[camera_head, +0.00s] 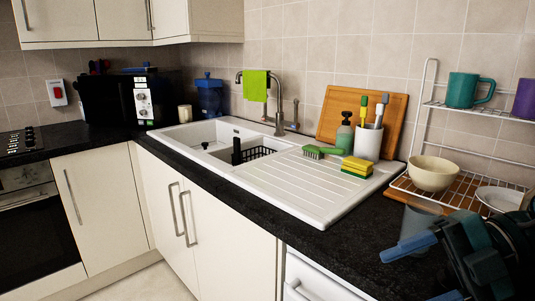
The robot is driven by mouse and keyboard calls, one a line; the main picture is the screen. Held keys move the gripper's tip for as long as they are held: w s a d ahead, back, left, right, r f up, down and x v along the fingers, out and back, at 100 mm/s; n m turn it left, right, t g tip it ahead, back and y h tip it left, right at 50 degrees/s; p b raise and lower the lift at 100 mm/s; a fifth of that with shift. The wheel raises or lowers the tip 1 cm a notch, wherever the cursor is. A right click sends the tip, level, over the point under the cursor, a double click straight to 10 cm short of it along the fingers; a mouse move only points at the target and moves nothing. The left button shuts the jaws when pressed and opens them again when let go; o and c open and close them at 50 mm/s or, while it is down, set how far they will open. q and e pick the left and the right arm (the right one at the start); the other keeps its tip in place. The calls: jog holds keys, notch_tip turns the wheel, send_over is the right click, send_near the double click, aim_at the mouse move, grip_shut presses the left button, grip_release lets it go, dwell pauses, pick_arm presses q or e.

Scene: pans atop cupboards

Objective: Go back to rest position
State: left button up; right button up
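My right gripper (408,278) is at the bottom right, over the dark worktop (350,235). Its two blue fingers are spread apart, with nothing visible between them. The lower finger is partly cut off by the picture's bottom edge. A greyish see-through glass (418,222) stands just behind the upper finger, which hides its lower part; I cannot tell whether they touch. My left gripper is not in view. No pan shows in this view.
A dish rack (463,188) with a cream bowl (433,173) and plate (498,196) is close behind the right gripper. A teal mug (462,90) is on its upper shelf. The white sink (290,190) holds a sponge (357,167) and brush. The front worktop strip is clear.

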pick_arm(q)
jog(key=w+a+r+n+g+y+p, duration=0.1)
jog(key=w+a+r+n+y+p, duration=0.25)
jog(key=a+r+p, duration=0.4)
pick_arm(e)
jog(key=a+r+m+t+y+p, duration=0.15)
jog(key=a+m+t, duration=0.35)
jog(key=m+t, duration=0.85)
notch_tip(320, 180, down, 13)
jog(key=w+m+h+p, duration=0.1)
jog(key=m+h+p, duration=0.2)
jog(key=m+h, duration=0.6)
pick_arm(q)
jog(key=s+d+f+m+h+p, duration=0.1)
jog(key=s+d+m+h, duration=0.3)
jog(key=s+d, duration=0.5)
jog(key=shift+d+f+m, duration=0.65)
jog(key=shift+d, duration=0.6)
pick_arm(e)
jog(key=s+a+f+m+g, duration=0.1)
jog(key=s+f+m+g, duration=0.1)
jog(key=f, duration=0.3)
jog(key=s+a+f+m+g+h, duration=0.1)
jog(key=s+a+f+g, duration=0.1)
jog(key=f, duration=0.3)
jog(key=shift+s+m, duration=0.35)
jog(key=shift+s, duration=0.25)
